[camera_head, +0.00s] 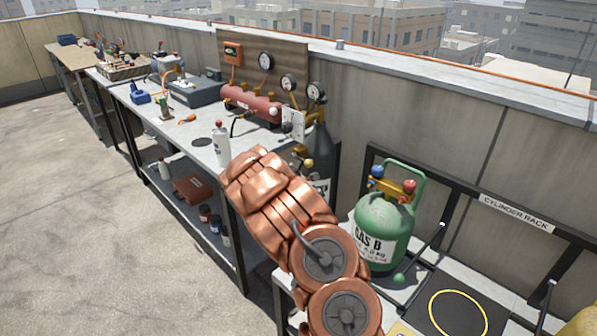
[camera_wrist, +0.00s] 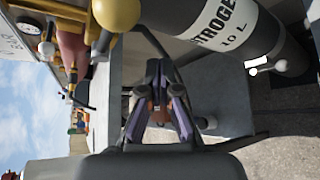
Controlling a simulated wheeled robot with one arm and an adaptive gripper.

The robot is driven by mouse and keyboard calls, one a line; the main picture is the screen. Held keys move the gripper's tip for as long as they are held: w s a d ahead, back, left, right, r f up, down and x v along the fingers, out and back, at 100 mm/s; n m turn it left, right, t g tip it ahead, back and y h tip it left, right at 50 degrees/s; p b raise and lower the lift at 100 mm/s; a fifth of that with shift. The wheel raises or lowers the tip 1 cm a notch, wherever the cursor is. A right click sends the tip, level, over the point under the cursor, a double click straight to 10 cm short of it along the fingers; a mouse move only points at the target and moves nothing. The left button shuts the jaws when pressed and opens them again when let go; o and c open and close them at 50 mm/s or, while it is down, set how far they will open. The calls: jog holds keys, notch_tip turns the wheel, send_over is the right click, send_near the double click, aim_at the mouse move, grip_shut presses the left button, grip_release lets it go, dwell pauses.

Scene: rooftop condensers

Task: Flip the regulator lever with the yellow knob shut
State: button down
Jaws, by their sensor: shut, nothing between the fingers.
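The yellow knob (camera_head: 309,163) of the regulator lever shows just above my arm in the head view, in front of the dark nitrogen cylinder (camera_head: 321,145). In the wrist view the yellow knob (camera_wrist: 117,14) is large and close at the top edge, with a yellow-brown regulator part (camera_wrist: 72,22) left of it. The cylinder's white label (camera_wrist: 222,26) is at upper right. My gripper (camera_wrist: 158,70) is shut and empty; its fingertips are below and right of the knob in the picture, apart from it. My arm hides the gripper in the head view.
A green gas cylinder (camera_head: 383,228) with blue and red knobs stands right of my arm, by the cylinder rack (camera_head: 517,213). The workbench (camera_head: 190,130) at left holds a white bottle (camera_head: 221,145), a red manifold (camera_head: 252,103) and tools. Open floor lies at left.

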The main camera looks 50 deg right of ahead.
jog(key=s+a+r+b, duration=0.1)
jog(key=s+a+r, duration=0.1)
jog(key=a+r, duration=0.3)
jog(key=shift+s+a+r, duration=0.3)
jog(key=shift+s+a, duration=0.1)
jog(key=shift+a, duration=1.05)
jog(key=s+a+r+m+g+y+p, duration=0.1)
jog(key=s+a+r+m+y+p, duration=0.15)
jog(key=s+a, duration=0.45)
jog(key=s+a+r+m+g+y+p, duration=0.1)
jog(key=s+a+r+m+y, duration=0.15)
jog(key=a, duration=0.85)
jog(key=s+a+r+m+g+y+p, duration=0.1)
jog(key=s+a+r+m+y+p, duration=0.2)
jog(key=a, duration=0.6)
jog(key=s+a+r+m+g+y, duration=0.1)
jog(key=s+a, duration=0.3)
jog(key=s, duration=0.5)
jog(key=s+a+r+m+g+y+p, duration=0.1)
jog(key=s+a+r+g, duration=0.2)
jog(key=s, duration=0.6)
jog(key=s+a+r+m+g+y+p, duration=0.1)
jog(key=s+a+r+m+g, duration=0.1)
jog(key=s+a, duration=0.4)
jog(key=s+r, duration=0.1)
jog(key=s, duration=0.2)
jog(key=shift+s+a+r+y, duration=0.25)
jog(key=shift+a+y, duration=0.1)
jog(key=shift+y, duration=0.05)
